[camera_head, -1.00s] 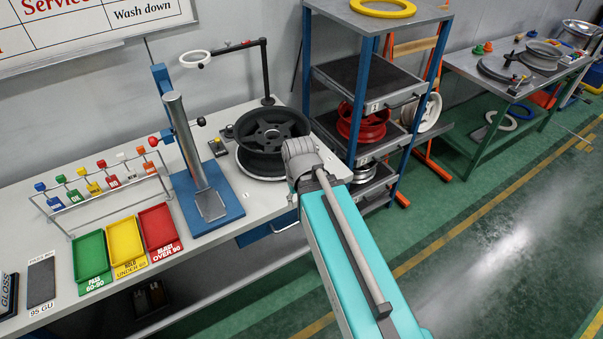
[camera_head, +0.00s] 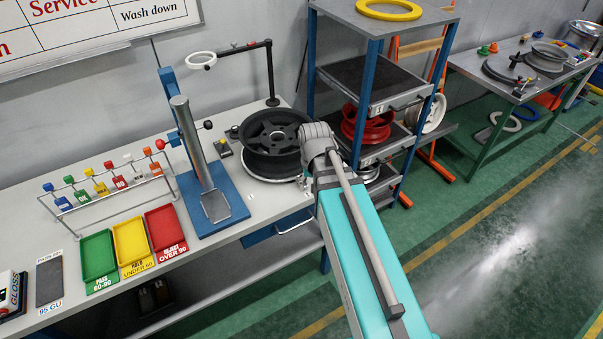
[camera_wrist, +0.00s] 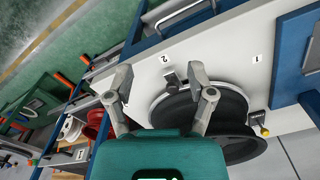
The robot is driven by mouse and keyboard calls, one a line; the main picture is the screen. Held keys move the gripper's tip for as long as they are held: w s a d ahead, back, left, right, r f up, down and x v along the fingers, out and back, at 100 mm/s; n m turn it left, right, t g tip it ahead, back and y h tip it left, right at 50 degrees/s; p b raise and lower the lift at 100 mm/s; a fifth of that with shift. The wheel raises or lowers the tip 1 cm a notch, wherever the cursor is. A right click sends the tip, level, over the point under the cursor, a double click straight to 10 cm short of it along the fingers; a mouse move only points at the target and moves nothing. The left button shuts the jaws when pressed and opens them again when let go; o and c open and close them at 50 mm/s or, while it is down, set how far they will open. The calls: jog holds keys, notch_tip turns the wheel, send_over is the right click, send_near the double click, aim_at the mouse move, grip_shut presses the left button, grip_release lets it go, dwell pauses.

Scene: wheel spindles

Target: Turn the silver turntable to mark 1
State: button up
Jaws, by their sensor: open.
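The silver turntable (camera_head: 262,178) is on the workbench under a black wheel (camera_head: 272,138); only its rim shows. In the wrist view the silver rim (camera_wrist: 156,101) curves out from beneath the black wheel (camera_wrist: 225,110). The bench carries a label "2" (camera_wrist: 165,74) just beyond the rim, between my fingers, and a label "1" (camera_wrist: 256,58) farther right. My gripper (camera_wrist: 160,80) is open, its fingers apart over the near bench edge and rim. I cannot tell whether a finger touches the rim. In the head view my arm hides the gripper and the right side of the turntable.
A blue-based stand (camera_head: 212,205) is left of the wheel, and a ring on a bent arm (camera_head: 201,60) stands behind. A blue shelf rack (camera_head: 372,60) with wheels is close on the right. Colored trays (camera_head: 131,246) lie on the bench's left. A small black knobbed part (camera_wrist: 262,128) borders the wheel.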

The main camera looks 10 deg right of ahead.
jog(key=w+r+m+p, duration=0.3)
jog(key=w+r+p, duration=0.1)
jog(key=w, duration=0.7)
jog(key=shift+w+r+m, duration=0.4)
jog(key=shift+r, duration=0.25)
jog(key=shift+a+f, duration=0.1)
jog(key=shift+f, duration=0.15)
notch_tip(320, 180, down, 13)
jog(key=b, duration=1.3)
jog(key=shift+f, duration=0.2)
jog(key=shift+a, duration=0.1)
grip_shut()
